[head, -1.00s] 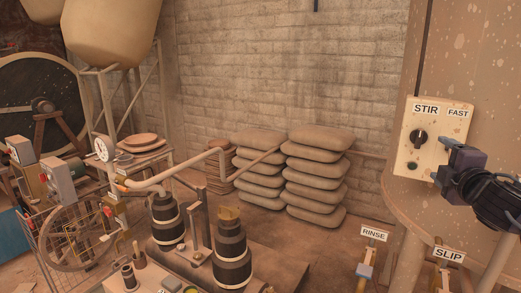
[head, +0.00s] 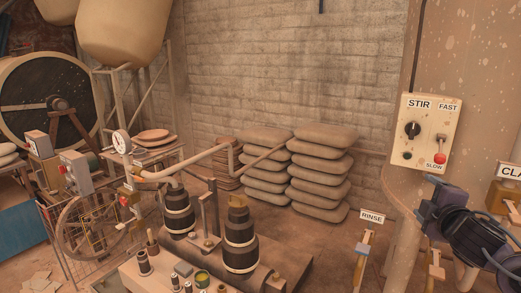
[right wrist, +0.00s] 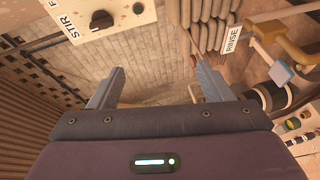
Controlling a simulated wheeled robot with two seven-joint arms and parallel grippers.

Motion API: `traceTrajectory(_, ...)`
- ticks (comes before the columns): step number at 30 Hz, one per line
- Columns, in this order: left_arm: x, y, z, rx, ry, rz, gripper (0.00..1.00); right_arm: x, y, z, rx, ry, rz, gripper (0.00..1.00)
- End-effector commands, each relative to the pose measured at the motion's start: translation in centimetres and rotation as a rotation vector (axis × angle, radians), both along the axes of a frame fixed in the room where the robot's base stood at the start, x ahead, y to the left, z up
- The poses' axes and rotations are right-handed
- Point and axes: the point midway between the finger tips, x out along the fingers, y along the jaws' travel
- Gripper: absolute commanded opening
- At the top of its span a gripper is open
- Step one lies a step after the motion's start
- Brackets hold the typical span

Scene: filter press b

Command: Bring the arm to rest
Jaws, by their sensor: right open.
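My right gripper (head: 434,196) is at the lower right of the head view, below the STIR panel and apart from it. In the right wrist view its two fingers (right wrist: 158,88) are spread with nothing between them. The panel also shows at the upper left of the right wrist view (right wrist: 75,20). My left gripper is not in view.
The RINSE valve (head: 364,246) stands left of my right gripper, and a CLAY label (head: 510,172) is at the right edge. Stacked sacks (head: 318,175) line the back wall. Pump cylinders (head: 240,240) stand at lower centre. Open floor lies between the pump and the RINSE valve.

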Motion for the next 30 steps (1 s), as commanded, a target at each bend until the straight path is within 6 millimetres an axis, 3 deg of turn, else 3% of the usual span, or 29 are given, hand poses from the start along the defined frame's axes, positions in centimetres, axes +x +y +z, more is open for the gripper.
traceTrajectory(8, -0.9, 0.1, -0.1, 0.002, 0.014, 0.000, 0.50, -3.7, 5.3, -10.8, 0.245, 0.173, -0.067, 0.73)
traceTrajectory(12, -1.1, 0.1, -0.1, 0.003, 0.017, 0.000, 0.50, -9.1, 9.6, -18.4, 0.465, 0.337, -0.170, 0.73)
traceTrajectory(15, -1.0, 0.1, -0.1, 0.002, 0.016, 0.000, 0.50, -13.6, 12.2, -22.5, 0.614, 0.454, -0.264, 0.73)
traceTrajectory(21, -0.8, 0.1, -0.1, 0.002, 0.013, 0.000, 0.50, -20.5, 15.5, -26.6, 0.819, 0.625, -0.427, 0.73)
traceTrajectory(30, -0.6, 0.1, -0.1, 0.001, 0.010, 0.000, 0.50, -28.6, 18.8, -29.0, 1.033, 0.817, -0.645, 0.73)
